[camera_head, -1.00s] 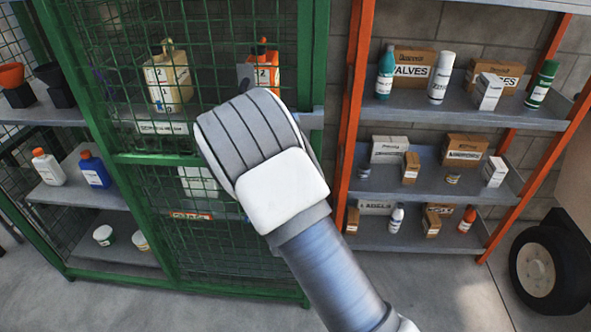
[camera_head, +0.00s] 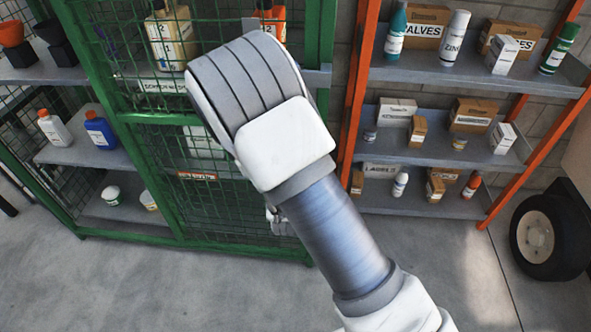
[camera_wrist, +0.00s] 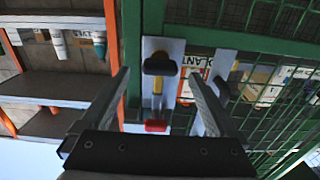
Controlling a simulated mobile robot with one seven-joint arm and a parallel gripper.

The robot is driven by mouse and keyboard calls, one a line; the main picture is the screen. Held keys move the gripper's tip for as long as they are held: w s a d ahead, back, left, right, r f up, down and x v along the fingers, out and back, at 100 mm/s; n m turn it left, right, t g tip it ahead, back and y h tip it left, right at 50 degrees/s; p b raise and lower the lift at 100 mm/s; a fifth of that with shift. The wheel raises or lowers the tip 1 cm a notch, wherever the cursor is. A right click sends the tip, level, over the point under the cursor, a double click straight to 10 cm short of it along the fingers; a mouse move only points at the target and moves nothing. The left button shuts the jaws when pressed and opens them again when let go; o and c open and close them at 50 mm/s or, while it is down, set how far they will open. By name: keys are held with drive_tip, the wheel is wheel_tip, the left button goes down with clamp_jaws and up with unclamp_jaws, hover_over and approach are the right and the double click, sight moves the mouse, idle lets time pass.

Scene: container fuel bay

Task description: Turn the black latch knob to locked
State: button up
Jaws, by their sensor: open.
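In the wrist view, the black latch knob (camera_wrist: 160,67) sits on a pale metal plate on the green cage frame. A yellow strip and a red block (camera_wrist: 156,126) show on the same plate, on the picture's lower side of the knob. My gripper (camera_wrist: 158,74) is open and empty. In the picture its fingers lie on either side of the knob; I cannot tell how much depth separates them from it. In the head view, the green mesh cage (camera_head: 325,110) stands ahead, and my arm hides the knob.
A second metal plate (camera_wrist: 222,64) with a dark part lies beside the right finger in the wrist view. Bottles stand on shelves behind the mesh. An orange-framed shelf (camera_head: 352,115) with boxes and bottles is right of the cage. A black wheel (camera_head: 553,242) is at the far right.

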drive_tip(key=s, duration=1.2)
drive_tip(key=shift+s+a, duration=0.25)
drive_tip(key=shift+w, duration=0.15)
drive_tip(key=w+d+r+m+g+y+p, duration=0.1)
drive_tip(key=d+r+g+y+p, duration=0.3)
drive_tip(key=r+g, duration=0.75)
drive_tip(key=s+d+r+h+p, duration=0.1)
drive_tip(key=s+d+r+p, duration=0.1)
drive_tip(key=s+d+r, duration=0.4)
drive_tip(key=s+d+r+n+h+p, duration=0.1)
drive_tip(key=s+d+r+h+p, duration=0.1)
drive_tip(key=s+d+r, duration=0.5)
drive_tip(key=s+g, duration=0.1)
drive_tip(key=s, duration=0.3)
drive_tip(key=shift+s+d+r+n, duration=0.2)
drive_tip(key=shift+s+r+n, duration=0.05)
drive_tip(key=shift+r+n, duration=0.1)
